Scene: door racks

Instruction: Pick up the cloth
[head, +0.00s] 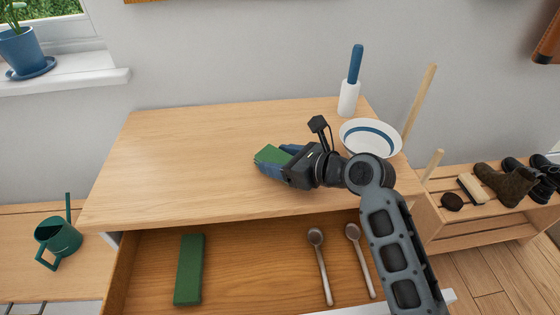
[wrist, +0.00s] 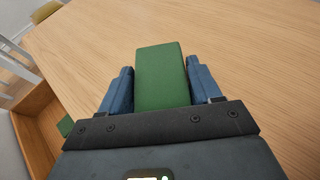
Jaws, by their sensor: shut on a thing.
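A green cloth (head: 270,154), folded into a thick flat block, is between the blue fingers of my gripper (head: 274,163), over the middle of the wooden cabinet top. In the wrist view the cloth (wrist: 161,75) sticks out past the fingertips, with one finger of my gripper (wrist: 160,66) against each side. I cannot tell whether it touches the top or is just above it. A second, similar green piece (head: 189,268) lies in the open drawer; a bit of it also shows in the wrist view (wrist: 65,126).
The open drawer (head: 258,270) below the cabinet top (head: 170,160) also holds two spoons (head: 319,262). A bowl (head: 370,136) and a blue-handled brush in a white holder (head: 348,97) stand at the back right. The left part of the top is clear.

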